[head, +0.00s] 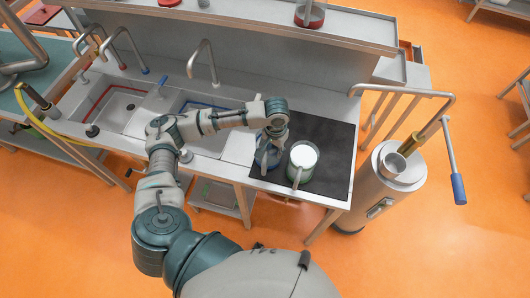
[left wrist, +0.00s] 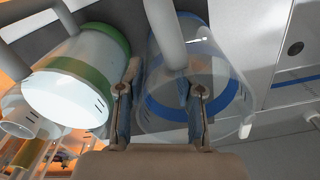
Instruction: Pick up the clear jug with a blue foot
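The clear jug with a blue foot (head: 265,157) stands on the dark mat, partly hidden by my left gripper in the head view. In the left wrist view the clear jug (left wrist: 225,75) shows its blue band and a grey handle (left wrist: 164,30). My left gripper (head: 277,138) is at this jug. In the left wrist view its two fingers (left wrist: 160,102) are apart, with the handle between them in the picture. I cannot tell whether they touch it. My right gripper is not in view.
A jug with a green foot and white contents (head: 303,157) stands close on the right; it also shows in the left wrist view (left wrist: 75,75). Sinks with taps (head: 122,108) lie left. A steel cylinder with a crank (head: 380,185) stands right of the counter. The mat's (head: 338,150) right part is clear.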

